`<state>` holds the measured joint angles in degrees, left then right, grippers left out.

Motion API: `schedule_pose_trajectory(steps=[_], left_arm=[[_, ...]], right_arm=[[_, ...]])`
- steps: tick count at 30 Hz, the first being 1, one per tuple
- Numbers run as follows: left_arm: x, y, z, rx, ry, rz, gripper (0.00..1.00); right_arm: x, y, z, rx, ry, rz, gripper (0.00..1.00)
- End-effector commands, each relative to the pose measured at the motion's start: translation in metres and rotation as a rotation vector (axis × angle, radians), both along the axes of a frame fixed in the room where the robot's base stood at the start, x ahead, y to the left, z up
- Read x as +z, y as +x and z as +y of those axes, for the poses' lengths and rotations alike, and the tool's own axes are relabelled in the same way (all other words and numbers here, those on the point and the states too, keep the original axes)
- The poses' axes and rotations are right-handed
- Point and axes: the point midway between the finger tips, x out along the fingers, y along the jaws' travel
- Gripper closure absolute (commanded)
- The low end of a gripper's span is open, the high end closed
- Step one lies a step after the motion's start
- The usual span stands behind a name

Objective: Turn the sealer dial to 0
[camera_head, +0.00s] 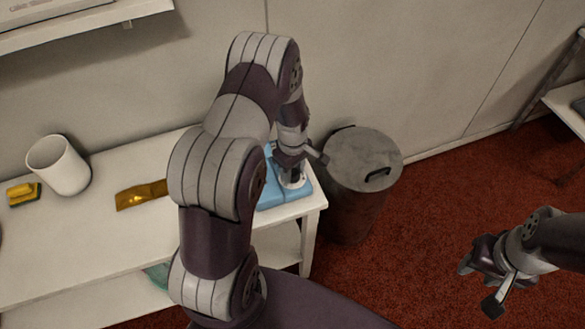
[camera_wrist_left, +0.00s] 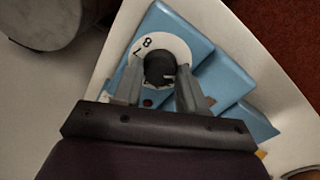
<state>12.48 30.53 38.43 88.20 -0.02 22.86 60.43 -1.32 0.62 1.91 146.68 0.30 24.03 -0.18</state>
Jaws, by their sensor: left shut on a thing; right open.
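The blue sealer (camera_head: 270,193) sits at the right end of the white table, mostly behind my left arm in the head view. In the left wrist view its blue body (camera_wrist_left: 217,78) carries a white dial plate (camera_wrist_left: 178,47) with an 8 visible and a dark round knob (camera_wrist_left: 158,68) in the middle. My left gripper (camera_wrist_left: 158,85) is shut on the knob, one finger on each side. My right gripper (camera_head: 490,285) is open and empty over the red floor, far from the sealer.
A grey lidded bin (camera_head: 350,190) stands close by the table's right end. A shelf (camera_head: 75,25) is on the wall above.

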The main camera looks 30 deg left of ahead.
Motion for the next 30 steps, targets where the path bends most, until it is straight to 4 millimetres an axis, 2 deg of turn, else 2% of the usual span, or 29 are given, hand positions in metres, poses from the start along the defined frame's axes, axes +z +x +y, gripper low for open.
schedule_pose_trajectory(steps=[5, 6, 7, 8, 17, 20, 23, 30], left_arm=[[0.001, 0.001, 0.000, 0.001, 0.001, -0.004, 0.90], [0.001, 0.002, 0.000, 0.001, 0.001, -0.004, 0.49], [0.001, 0.001, 0.000, 0.001, 0.001, -0.004, 0.40], [0.001, 0.001, 0.000, 0.001, 0.001, -0.003, 0.34], [0.000, 0.000, 0.000, -0.010, 0.001, -0.001, 0.34], [-0.001, 0.000, 0.000, -0.089, 0.001, -0.001, 0.34], [-0.002, 0.001, 0.000, -0.265, 0.000, -0.002, 0.34], [-0.003, 0.000, 0.000, -0.854, 0.000, -0.001, 0.34]], right_arm=[[0.000, 0.000, 0.000, 0.000, 0.000, 0.000, 0.57], [0.000, 0.000, 0.000, 0.000, 0.000, 0.000, 0.57], [0.000, 0.000, 0.000, 0.000, 0.000, 0.000, 0.57], [0.000, 0.000, 0.000, 0.000, 0.000, 0.000, 0.57], [0.000, 0.000, 0.000, 0.000, 0.000, 0.000, 0.57], [-0.002, 0.000, 0.000, 0.000, 0.000, 0.000, 0.57], [-0.006, 0.000, 0.000, 0.000, 0.000, 0.000, 0.57], [-0.020, 0.000, 0.000, 0.000, 0.000, 0.000, 0.57]])
